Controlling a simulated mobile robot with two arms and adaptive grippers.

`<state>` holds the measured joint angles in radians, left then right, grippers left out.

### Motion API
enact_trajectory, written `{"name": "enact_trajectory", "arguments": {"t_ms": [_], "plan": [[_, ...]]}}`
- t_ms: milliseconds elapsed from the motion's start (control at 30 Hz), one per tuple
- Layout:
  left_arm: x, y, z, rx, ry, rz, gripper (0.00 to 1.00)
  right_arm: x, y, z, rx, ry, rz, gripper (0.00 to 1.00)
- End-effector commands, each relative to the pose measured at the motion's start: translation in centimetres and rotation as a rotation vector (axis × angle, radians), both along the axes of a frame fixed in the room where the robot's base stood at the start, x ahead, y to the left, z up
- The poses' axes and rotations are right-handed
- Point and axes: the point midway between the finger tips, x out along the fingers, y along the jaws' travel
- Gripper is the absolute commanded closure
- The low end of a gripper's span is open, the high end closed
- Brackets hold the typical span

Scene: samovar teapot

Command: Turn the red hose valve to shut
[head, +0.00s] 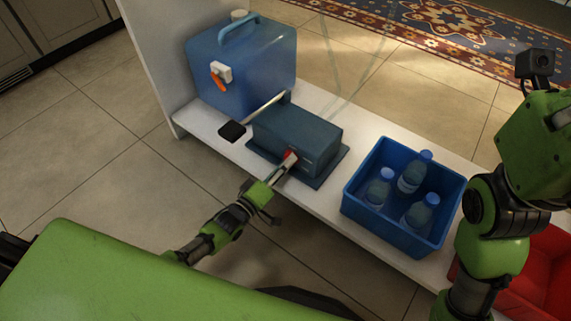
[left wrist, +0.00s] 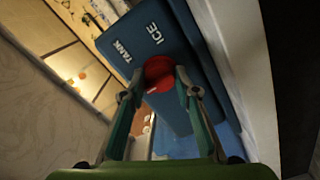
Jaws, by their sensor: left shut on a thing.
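The red valve (head: 288,154) is a small round knob on the front end of a dark blue box (head: 322,143) on the white shelf. In the left wrist view the red knob (left wrist: 159,73) sits between the two fingers, below the words TANK and ICE on the blue box (left wrist: 170,35). My left gripper (head: 287,162) reaches in from the front, and its fingers are closed on the knob's sides; it also shows in the left wrist view (left wrist: 160,80). The fingers partly hide the knob in the head view. My right arm shows at the right, but its gripper is out of view.
A blue water container (head: 250,75) with an orange tap (head: 217,80) stands behind. A blue crate (head: 392,224) with bottles is to the right, and a red crate (head: 540,280) is beyond it.

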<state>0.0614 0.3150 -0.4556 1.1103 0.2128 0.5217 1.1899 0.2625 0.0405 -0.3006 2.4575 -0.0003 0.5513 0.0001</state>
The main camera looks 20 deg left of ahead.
Motion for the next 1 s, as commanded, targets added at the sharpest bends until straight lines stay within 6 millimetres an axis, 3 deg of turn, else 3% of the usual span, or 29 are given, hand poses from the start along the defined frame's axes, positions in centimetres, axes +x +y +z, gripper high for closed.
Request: {"name": "enact_trajectory", "arguments": {"t_ms": [133,167,200,667,1000], "plan": [[0.0,0.0,0.0,0.0,0.001,0.0,0.92,0.0,0.0,0.0,0.0,0.001,0.0,1.0],[0.0,0.0,0.0,0.0,0.001,0.0,0.66,0.0,0.0,0.0,0.0,0.001,0.0,1.0],[0.0,0.0,0.0,0.0,0.001,0.0,0.55,0.0,0.0,0.0,0.0,0.001,0.0,1.0],[-0.8,0.3,-0.1,0.001,0.001,0.0,0.54,0.0,0.0,-0.1,-0.003,0.003,-0.002,1.0],[-7.2,2.6,-0.1,0.002,0.003,0.0,0.54,0.0,0.0,0.0,-0.001,0.002,-0.001,1.0]]}}
